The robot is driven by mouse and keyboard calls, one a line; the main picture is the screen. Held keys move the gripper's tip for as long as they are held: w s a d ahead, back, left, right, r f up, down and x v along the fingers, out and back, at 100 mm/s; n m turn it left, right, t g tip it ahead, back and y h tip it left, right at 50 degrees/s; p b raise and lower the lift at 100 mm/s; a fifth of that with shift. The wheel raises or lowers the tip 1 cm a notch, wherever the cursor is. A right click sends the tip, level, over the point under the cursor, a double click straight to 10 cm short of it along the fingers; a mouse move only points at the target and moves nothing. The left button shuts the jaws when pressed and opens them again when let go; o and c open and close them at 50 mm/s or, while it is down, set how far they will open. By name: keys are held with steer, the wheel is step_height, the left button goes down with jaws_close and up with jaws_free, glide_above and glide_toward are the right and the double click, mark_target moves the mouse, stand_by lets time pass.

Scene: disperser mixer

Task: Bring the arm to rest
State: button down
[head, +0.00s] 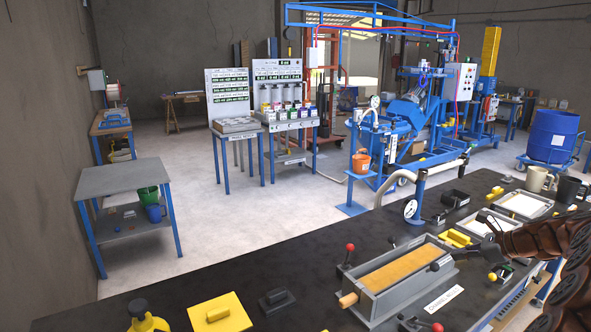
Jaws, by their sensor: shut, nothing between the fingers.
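My arm (540,236) shows at the right edge as a ribbed, dark brown shape reaching in over the dark workbench (320,245). My gripper (468,253) is at its end, dark, shut and empty. It appears just right of the grey casting mould with an orange-tan filling (395,275). I cannot tell whether it touches the mould or hangs above it. Part of the arm is cut off by the frame edge.
White-filled trays (525,204), mugs (538,179) and a gauge (410,209) crowd the bench's right side. Blue machinery (390,140) stands behind.

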steer(key=s+a+r+n+g+y, duration=0.1)
steer(key=s+a+r+n+g, duration=0.15)
steer(key=a, duration=0.55)
steer(key=s+a+r+n+g, duration=0.15)
steer(key=a+n, duration=0.25)
steer(key=a, duration=0.4)
steer(key=s+a+r+n+g, duration=0.1)
steer(key=s+a+n+g, duration=0.1)
steer(key=s+a+n, duration=0.75)
steer(key=s+a+f+n+g+h, duration=0.1)
steer(key=s+a+n+g+h, duration=0.2)
steer(key=s+a, duration=0.9)
steer(key=s+d+f+n+h, duration=0.1)
steer(key=s+n, duration=0.1)
steer(key=s, duration=0.4)
steer(key=s+d+f+n+h, duration=0.1)
steer(key=s+d+f+n, duration=0.1)
steer(key=s, duration=0.4)
steer(key=s+d+f+n+g+h, duration=0.1)
steer(key=s+d+n+h, duration=0.1)
steer(key=s, duration=0.4)
steer(key=shift+s+f+n, duration=0.15)
steer(key=shift+s+n, duration=0.2)
steer(key=shift+n, duration=0.15)
